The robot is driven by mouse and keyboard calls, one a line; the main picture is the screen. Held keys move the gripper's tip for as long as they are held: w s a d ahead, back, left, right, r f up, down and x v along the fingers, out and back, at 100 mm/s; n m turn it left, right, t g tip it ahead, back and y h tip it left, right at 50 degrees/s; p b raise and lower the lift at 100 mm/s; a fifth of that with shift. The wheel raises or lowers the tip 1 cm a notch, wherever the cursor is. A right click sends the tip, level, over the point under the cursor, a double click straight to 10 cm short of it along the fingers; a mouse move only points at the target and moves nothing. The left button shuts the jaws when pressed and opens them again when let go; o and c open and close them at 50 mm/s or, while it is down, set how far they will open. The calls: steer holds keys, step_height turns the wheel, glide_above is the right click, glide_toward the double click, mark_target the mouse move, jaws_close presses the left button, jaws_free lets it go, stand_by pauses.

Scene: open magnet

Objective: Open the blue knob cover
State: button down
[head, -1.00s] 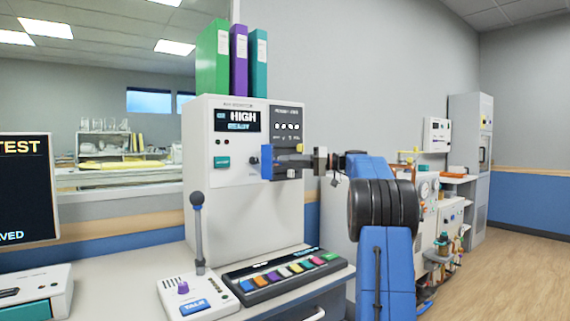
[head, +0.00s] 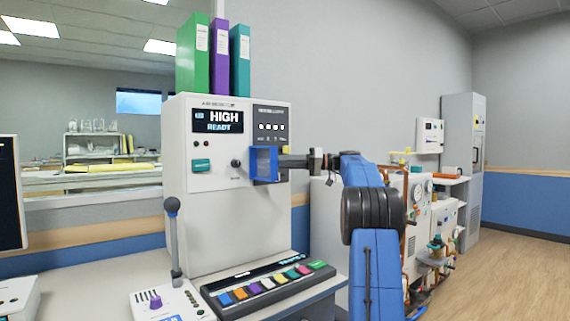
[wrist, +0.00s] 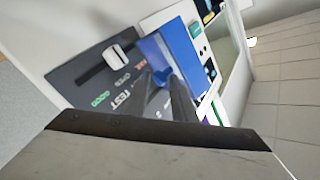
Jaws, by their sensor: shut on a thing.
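The blue knob cover (head: 264,150) stands out from the front of the white machine (head: 225,215), to the right of a small dark knob (head: 236,163). The knob shows uncovered in the head view. My gripper (head: 284,161) reaches in from the right and is shut on the cover's right side. In the wrist view the blue cover (wrist: 190,46) is a flat blue panel beside the dark fingers of my gripper (wrist: 170,82). The exact contact at the fingertips is hard to see.
A grey panel with a white slider handle (wrist: 116,53) lies close to the fingers. Below are a keyboard of coloured keys (head: 265,288) and a microphone (head: 172,210). Binders (head: 220,55) stand on top of the machine. Floor at the right (head: 500,270) is clear.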

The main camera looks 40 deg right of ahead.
steer(key=shift+w+f+n+g+y, duration=0.2)
steer(key=shift+w+n+g+y, duration=0.35)
steer(key=shift+w+g, duration=0.25)
steer(key=c, duration=1.6)
jaws_free()
steer(key=shift+f, duration=0.1)
steer(key=shift+o, duration=0.2)
steer(key=shift+r, duration=0.2)
